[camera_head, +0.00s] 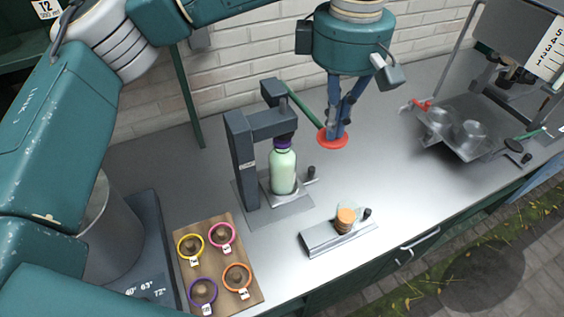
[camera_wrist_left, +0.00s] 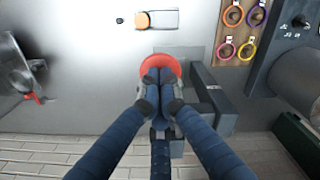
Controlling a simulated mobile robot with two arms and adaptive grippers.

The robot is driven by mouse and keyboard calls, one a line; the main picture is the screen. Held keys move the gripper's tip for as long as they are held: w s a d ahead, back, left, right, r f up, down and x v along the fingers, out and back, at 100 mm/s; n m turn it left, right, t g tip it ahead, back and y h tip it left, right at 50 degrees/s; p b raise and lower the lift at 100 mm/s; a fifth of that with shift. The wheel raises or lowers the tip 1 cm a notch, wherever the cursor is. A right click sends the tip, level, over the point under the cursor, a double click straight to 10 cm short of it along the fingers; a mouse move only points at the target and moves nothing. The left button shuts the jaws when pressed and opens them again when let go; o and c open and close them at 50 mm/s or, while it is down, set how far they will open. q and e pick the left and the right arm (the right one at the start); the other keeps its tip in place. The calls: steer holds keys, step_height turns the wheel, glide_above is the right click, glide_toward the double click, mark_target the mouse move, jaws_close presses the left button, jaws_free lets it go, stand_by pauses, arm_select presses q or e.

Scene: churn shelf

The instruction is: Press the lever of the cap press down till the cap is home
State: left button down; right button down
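The cap press (camera_head: 243,160) is a dark grey frame on the counter. A pale green bottle (camera_head: 283,173) with a purple cap (camera_head: 283,145) stands upright under its head. The green lever (camera_head: 302,106) slopes down to the right and ends in a round red pad (camera_head: 333,140). My left gripper (camera_head: 336,134) points down with its fingertips at the pad's upper face. In the left wrist view its blue fingers are together over the red pad (camera_wrist_left: 160,62), seemingly touching it; the fingertips hide part of it. Whether the cap is fully seated cannot be told. My right gripper is not in view.
A wooden board (camera_head: 217,265) with several coloured rings lies front left. A grey fixture (camera_head: 337,236) with an orange-brown piece (camera_head: 346,218) sits near the front edge. A metal tray (camera_head: 465,130) with cups stands right.

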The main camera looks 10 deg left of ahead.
arm_select(q)
step_height(320, 180, up, 6)
steer(key=p, duration=0.4)
stand_by(0.4)
steer(key=shift+f, duration=0.1)
stand_by(0.3)
